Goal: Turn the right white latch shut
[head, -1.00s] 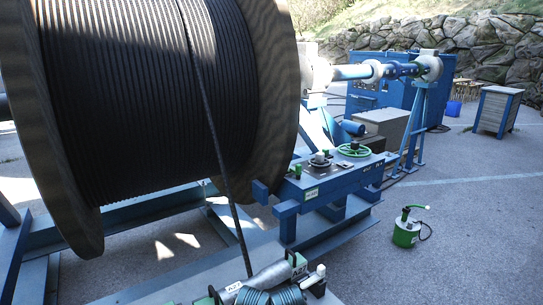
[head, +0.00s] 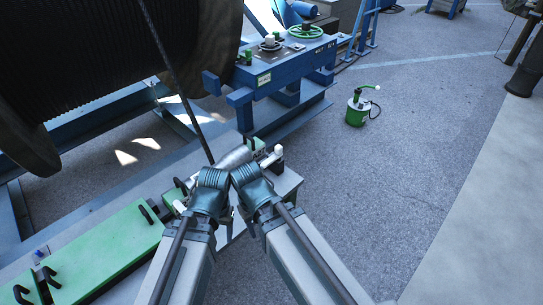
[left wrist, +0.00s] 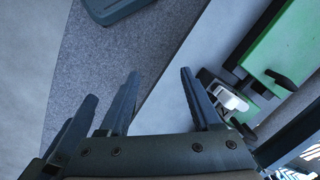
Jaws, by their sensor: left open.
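The right white latch (head: 273,155) stands at the right end of the grey metal clamp (head: 237,157), just beyond my grippers. The left white latch (head: 180,206) shows at the clamp's left end, beside my left gripper. My left gripper (head: 212,178) is beside the clamp. The left wrist view shows its fingers (left wrist: 158,90) apart with nothing between them. A white curved part (left wrist: 231,99) lies to the right of those fingers; I cannot tell which latch it is. My right gripper (head: 246,175) is next to the left one, its jaws unclear and partly hiding the clamp.
A black cable (head: 176,75) runs from the large reel (head: 95,60) down to the clamp. A green plate (head: 105,245) with black handles lies to the left. A blue stand (head: 285,75) is behind. A green pump (head: 356,110) stands on open pavement to the right.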

